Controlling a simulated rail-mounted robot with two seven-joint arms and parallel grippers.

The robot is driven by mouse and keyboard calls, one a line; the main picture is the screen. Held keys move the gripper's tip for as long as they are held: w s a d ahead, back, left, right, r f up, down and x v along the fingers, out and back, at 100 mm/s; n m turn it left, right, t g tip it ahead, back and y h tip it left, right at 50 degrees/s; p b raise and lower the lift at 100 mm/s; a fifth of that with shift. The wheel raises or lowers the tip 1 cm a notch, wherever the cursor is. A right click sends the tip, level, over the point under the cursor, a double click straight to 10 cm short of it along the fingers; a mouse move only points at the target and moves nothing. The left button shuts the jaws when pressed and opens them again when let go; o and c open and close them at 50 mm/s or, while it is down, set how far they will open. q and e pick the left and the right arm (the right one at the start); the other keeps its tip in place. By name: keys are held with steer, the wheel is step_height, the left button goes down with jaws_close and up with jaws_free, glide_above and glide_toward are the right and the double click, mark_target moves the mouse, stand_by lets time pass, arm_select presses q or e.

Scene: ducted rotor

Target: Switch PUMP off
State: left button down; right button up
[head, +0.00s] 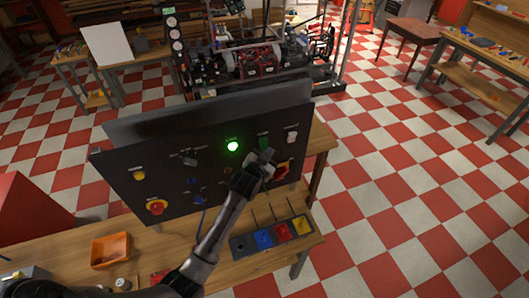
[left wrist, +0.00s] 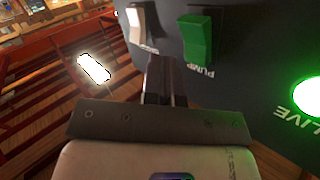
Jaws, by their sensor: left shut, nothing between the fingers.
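The PUMP switch is a green rocker on the black panel (head: 128,180). It shows in the head view (head: 264,143) just above my gripper, and large in the left wrist view (left wrist: 198,38) with the label PUMP beside it. My left gripper (head: 266,157) is shut and empty, close in front of the panel just below the green rocker. In the left wrist view its closed fingertips (left wrist: 165,62) lie beside the rocker and its label; I cannot tell whether they touch the panel. The lamp labelled LIVE (left wrist: 309,96) glows green. My right gripper is not in view.
A white rocker (head: 292,137) sits right of the green one. A red and yellow control (head: 282,169) is partly behind my gripper. A red knob (head: 157,207) is at lower left. An orange tray (head: 110,250) and a coloured block row (head: 272,238) stand on the bench.

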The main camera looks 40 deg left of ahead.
mark_target(264, 144)
arm_select(q)
steer(key=shift+w+a+f, duration=0.3)
steer(key=shift+a, duration=0.25)
stand_by(0.6)
stand_by(0.8)
steer(key=shift+w+a+f, duration=0.15)
steer(key=shift+a, duration=0.2)
stand_by(0.4)
steer(key=shift+w+a+f, duration=0.1)
stand_by(0.6)
